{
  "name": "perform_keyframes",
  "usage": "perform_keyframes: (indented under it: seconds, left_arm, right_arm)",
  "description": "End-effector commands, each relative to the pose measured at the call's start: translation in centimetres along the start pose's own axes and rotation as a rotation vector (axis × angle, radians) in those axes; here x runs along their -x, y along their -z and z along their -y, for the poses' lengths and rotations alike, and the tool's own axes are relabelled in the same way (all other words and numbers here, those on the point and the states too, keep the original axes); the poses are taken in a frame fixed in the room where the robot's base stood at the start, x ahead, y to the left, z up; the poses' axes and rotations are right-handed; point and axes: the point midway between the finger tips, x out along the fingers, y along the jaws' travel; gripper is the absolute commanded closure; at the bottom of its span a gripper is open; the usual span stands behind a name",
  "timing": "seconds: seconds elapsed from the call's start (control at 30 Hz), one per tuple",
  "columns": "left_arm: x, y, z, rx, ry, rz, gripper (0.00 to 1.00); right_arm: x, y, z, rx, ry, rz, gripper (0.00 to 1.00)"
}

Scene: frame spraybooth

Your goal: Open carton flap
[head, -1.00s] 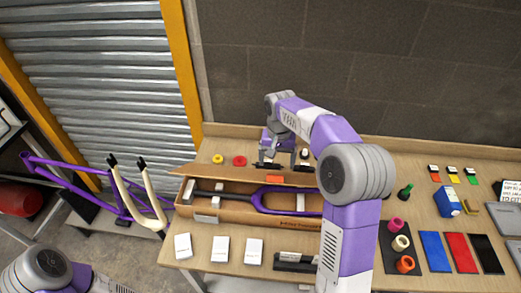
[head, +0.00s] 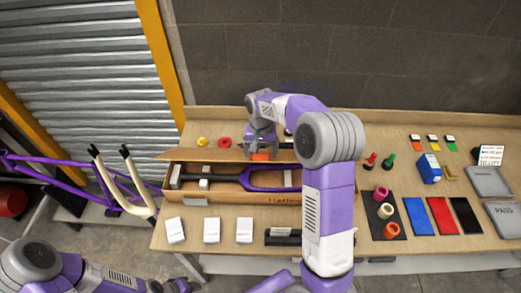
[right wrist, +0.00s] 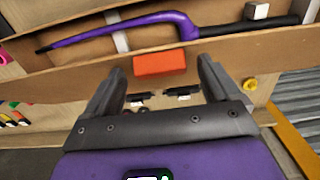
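The long brown carton (head: 285,198) lies on the bench with a purple fork (head: 265,180) inside. Its flap (head: 215,155) runs along the far side, leaning outward from the open box. An orange tab (head: 260,157) is on the flap; it also shows in the right wrist view (right wrist: 160,63). My right gripper (head: 261,149) is just behind the tab. In the right wrist view its fingers (right wrist: 160,78) are spread apart, with the tab ahead between them; I see no contact.
White boxes (head: 211,230) and a black holder (head: 283,237) stand in front of the carton. Yellow (head: 202,142) and red (head: 224,142) rings lie behind it. Coloured mats (head: 440,215) and a blue box (head: 429,168) are at right. A purple frame (head: 60,178) stands at left.

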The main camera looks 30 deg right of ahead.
Motion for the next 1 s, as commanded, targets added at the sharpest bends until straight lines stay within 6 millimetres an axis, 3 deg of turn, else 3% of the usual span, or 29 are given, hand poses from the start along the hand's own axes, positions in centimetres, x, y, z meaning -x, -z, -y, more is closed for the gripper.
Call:
perform_keyframes:
  seconds: [0.07, 0.5, 1.0]
  left_arm:
    - [0.00, 0.00, 0.00, 0.000, 0.000, 0.000, 0.57]
    - [0.00, 0.00, 0.00, 0.000, 0.000, 0.000, 0.57]
    - [0.13, 0.00, -0.05, 0.000, 0.000, 0.000, 0.57]
  right_arm:
    - [0.00, 0.00, 0.01, 0.000, 0.000, 0.000, 0.21]
    - [0.04, 0.00, 0.00, 0.000, 0.000, 0.000, 0.89]
    - [0.26, 0.22, -0.35, -0.005, 0.000, -0.002, 0.91]
